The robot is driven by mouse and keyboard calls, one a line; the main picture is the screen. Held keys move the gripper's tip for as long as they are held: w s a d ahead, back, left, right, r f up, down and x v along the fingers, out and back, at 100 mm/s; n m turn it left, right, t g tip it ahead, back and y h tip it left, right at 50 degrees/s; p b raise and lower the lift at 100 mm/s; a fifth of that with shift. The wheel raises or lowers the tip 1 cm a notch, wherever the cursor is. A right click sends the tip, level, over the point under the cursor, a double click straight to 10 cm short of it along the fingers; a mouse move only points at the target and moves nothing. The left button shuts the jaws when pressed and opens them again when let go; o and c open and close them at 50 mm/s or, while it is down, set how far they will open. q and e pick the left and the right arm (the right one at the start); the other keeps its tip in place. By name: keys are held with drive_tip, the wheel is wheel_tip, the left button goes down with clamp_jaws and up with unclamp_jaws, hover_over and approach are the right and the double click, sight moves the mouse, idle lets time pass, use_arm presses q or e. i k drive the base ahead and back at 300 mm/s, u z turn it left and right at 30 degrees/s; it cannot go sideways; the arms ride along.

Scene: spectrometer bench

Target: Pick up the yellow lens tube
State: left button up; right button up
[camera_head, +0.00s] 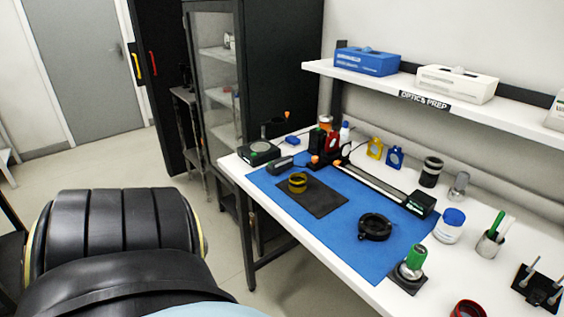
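The yellow lens tube (297,183) is a short ring-like cylinder with a dark inside. It stands on a dark grey pad (322,203), which lies on the blue mat (355,252) on the white bench. Nothing covers the tube in the head view. A large black part of my own body fills the lower left, well apart from the tube. Neither of my grippers shows in this view.
A black ring mount (375,227) and a green-topped item (415,260) stand to the right. Yellow (375,148) and blue (395,157) mounts stand behind. A shelf (440,88) overhangs the back.

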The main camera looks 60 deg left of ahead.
sight(297, 186)
drive_tip(key=u, duration=1.9)
